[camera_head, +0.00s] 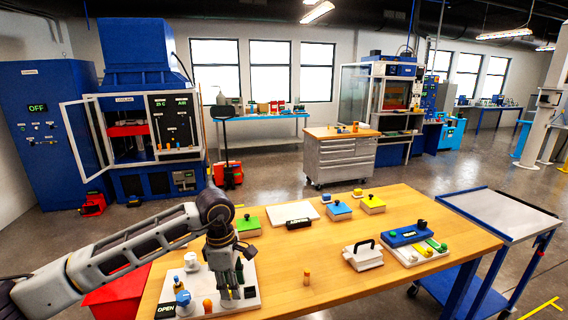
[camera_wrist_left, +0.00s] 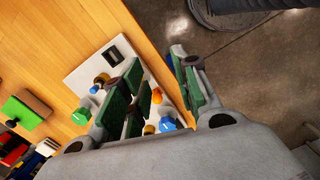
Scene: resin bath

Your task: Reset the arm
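My left arm (camera_head: 135,243) comes in from the left and reaches over the wooden table. My left gripper (camera_head: 231,290) points down over the white panel (camera_head: 169,283) at the table's near left. In the left wrist view the gripper (camera_wrist_left: 158,88) shows its green-padded fingers apart, with nothing held between them. The same panel (camera_wrist_left: 84,75), with its coloured knobs, lies beneath and partly behind the fingers. Whether a fingertip touches the panel cannot be told. My right gripper does not show.
The wooden table (camera_head: 330,255) carries a small orange peg (camera_head: 307,278), a white block with a black handle (camera_head: 363,256), and several coloured blocks. A red bin (camera_head: 115,294) stands at the left edge. A cart (camera_head: 500,212) stands right. The table's middle is mostly clear.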

